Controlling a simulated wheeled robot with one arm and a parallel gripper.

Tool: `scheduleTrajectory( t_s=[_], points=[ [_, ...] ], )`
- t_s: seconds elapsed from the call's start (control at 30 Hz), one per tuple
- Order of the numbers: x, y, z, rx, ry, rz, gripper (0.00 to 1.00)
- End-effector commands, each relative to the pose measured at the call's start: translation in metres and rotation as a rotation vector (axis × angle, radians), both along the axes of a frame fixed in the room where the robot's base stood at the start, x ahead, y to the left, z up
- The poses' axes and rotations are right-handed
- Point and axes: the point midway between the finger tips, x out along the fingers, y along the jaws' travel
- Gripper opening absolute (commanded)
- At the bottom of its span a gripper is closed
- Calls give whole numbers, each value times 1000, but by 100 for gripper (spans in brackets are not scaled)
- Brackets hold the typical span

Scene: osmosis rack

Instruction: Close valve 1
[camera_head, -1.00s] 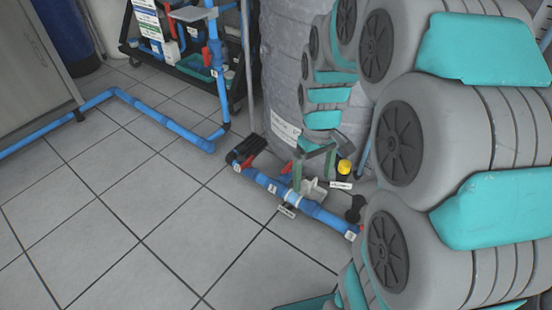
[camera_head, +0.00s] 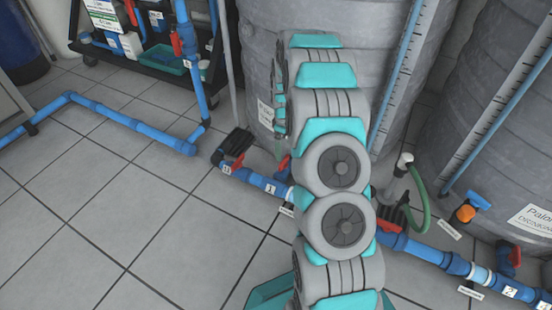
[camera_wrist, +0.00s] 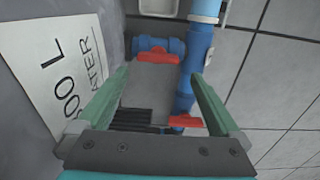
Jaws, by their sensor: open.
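A blue floor pipe (camera_head: 255,181) carries red-handled valves and small white tags, one of which seems to read 1. One red handle (camera_head: 237,162) is at the pipe's left end. Another red handle (camera_head: 282,164) is partly hidden beside my arm. In the wrist view, an upper red handle (camera_wrist: 158,57) sits on a side branch and a lower red handle (camera_wrist: 186,121) is near the main pipe. My gripper (camera_wrist: 160,72) is open and empty, with the upper handle seen between its green fingertips. I cannot tell whether they touch it. In the head view, my arm mostly hides the gripper.
Grey tanks (camera_head: 460,65) stand behind the pipe. Another red handle (camera_head: 388,226), a green hose (camera_head: 425,205) and an orange valve (camera_head: 466,212) are on the right. A wheeled rack (camera_head: 140,60) stands at the back left. The tiled floor (camera_head: 120,220) is clear in front.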

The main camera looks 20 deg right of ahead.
Motion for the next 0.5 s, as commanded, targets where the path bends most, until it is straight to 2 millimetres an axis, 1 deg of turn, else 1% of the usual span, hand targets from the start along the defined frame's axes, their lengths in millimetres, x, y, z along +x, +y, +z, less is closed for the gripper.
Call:
scheduleTrajectory(
  t_s=[0.27, 0.37, 0.5],
  points=[
    [1, -3, -17, -1, -1, 5, 100],
    [1, -2, -30, 0, 1, 5, 100],
    [1, -2, -53, 0, 0, 4, 100]
  ],
)
